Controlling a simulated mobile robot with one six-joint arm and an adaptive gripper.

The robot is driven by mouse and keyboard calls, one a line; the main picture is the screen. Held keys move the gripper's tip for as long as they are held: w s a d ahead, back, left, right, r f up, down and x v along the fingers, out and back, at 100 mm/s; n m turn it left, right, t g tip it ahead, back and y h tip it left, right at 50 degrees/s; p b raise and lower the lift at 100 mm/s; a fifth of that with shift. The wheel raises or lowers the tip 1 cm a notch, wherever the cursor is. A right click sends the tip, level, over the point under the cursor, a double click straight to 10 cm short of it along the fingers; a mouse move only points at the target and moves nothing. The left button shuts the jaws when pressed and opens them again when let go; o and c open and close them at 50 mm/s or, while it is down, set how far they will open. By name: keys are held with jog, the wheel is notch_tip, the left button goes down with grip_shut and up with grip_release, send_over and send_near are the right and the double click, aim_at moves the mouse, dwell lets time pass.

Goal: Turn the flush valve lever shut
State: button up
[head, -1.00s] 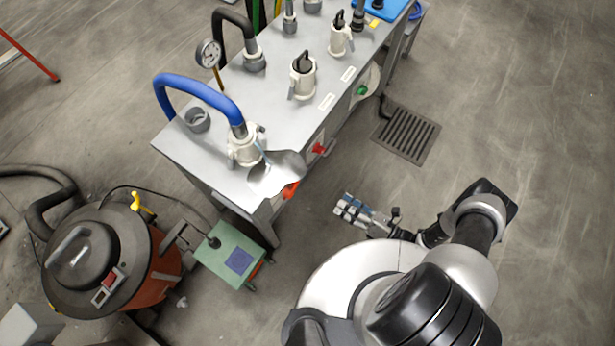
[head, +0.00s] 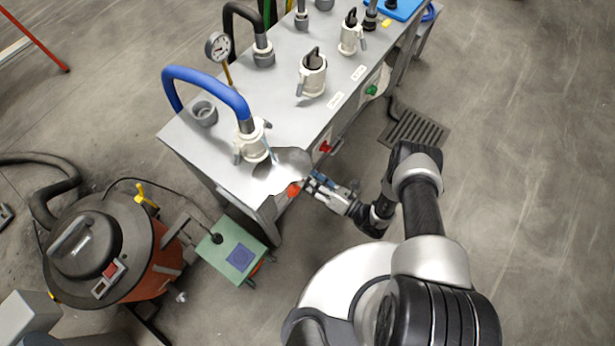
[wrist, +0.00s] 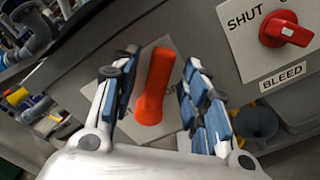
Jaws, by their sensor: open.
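An orange lever (wrist: 155,88) is on the bench's front panel, over a pale plate whose lettering is mostly hidden; I take it for the flush valve lever. In the wrist view it stands nearly upright, its top leaning slightly right. My gripper (wrist: 160,66) is open, with one blue-padded finger on each side of the lever and a visible gap to both. In the head view my gripper (head: 312,184) is at the bench's near right corner, just right of the orange lever (head: 293,190). Contact with the lever cannot be seen.
A red knob (wrist: 287,30) labelled BLEED, with SHUT beside it, is to the right on the panel. A green box (head: 232,256) and an orange drum vacuum (head: 100,245) stand left. Floor to the right is clear.

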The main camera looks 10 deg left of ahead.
jog(key=shift+w+a, duration=0.3)
jog(key=shift+a, duration=0.35)
jog(key=shift+c, duration=0.2)
grip_shut()
